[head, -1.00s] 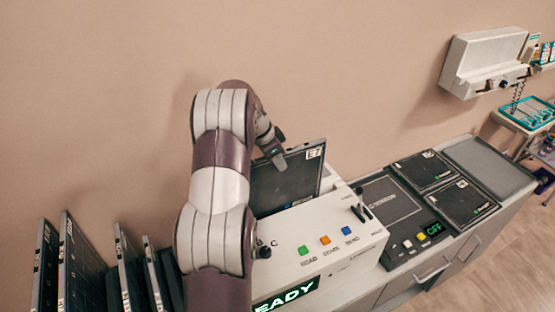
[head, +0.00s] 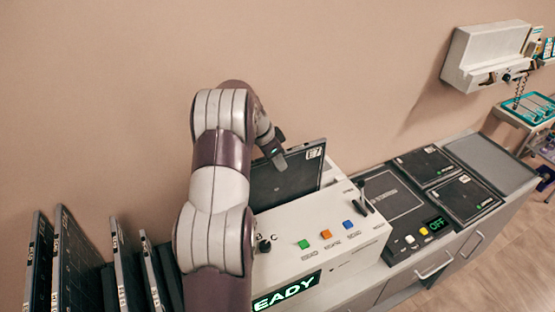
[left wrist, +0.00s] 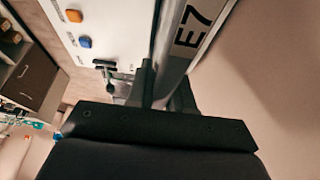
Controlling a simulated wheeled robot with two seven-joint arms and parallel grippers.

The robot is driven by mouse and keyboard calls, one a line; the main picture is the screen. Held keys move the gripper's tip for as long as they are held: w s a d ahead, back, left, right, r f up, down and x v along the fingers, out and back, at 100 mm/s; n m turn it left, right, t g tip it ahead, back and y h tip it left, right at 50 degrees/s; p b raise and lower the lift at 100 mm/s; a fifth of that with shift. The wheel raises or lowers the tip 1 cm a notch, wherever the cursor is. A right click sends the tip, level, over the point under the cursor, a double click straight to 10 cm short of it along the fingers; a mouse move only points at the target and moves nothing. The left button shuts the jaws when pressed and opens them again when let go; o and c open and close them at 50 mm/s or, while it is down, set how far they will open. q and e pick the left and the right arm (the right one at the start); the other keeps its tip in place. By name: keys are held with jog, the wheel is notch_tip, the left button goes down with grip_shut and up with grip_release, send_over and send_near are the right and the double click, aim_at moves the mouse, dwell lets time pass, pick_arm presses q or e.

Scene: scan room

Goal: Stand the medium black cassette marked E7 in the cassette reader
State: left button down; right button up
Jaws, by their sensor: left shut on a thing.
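The black cassette marked E7 (head: 290,178) stands upright at the top of the cassette reader (head: 318,215), its lower part hidden behind the reader's white body. I cannot tell how deep it sits. My left gripper (head: 279,160) is shut on the cassette's upper edge. In the left wrist view the cassette's edge with the E7 label (left wrist: 193,28) runs up from between the fingers (left wrist: 161,88). The reader's display reads READY, partly hidden by my left arm. My right gripper does not show.
Several cassettes (head: 65,260) stand in a row at the lower left. Right of the reader is a dark panel (head: 388,196) showing OFF, with two flat black cassettes (head: 468,198) beside it. A white wall unit (head: 486,55) hangs at the upper right.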

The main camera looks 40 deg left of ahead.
pick_arm(q)
jog(key=shift+f+b, duration=1.6)
jog(key=shift+f, duration=0.15)
jog(key=c, duration=1)
grip_release()
jog(key=shift+o, duration=0.3)
jog(key=shift+s+f, duration=0.1)
jog(key=b+v, duration=0.1)
jog(key=v, duration=0.5)
jog(key=p+v, duration=0.5)
jog(key=v, duration=0.1)
jog(key=shift+r, duration=0.25)
jog(key=shift+s+a+r, duration=0.1)
jog(key=shift+s+r, duration=0.1)
jog(key=shift+f, duration=0.1)
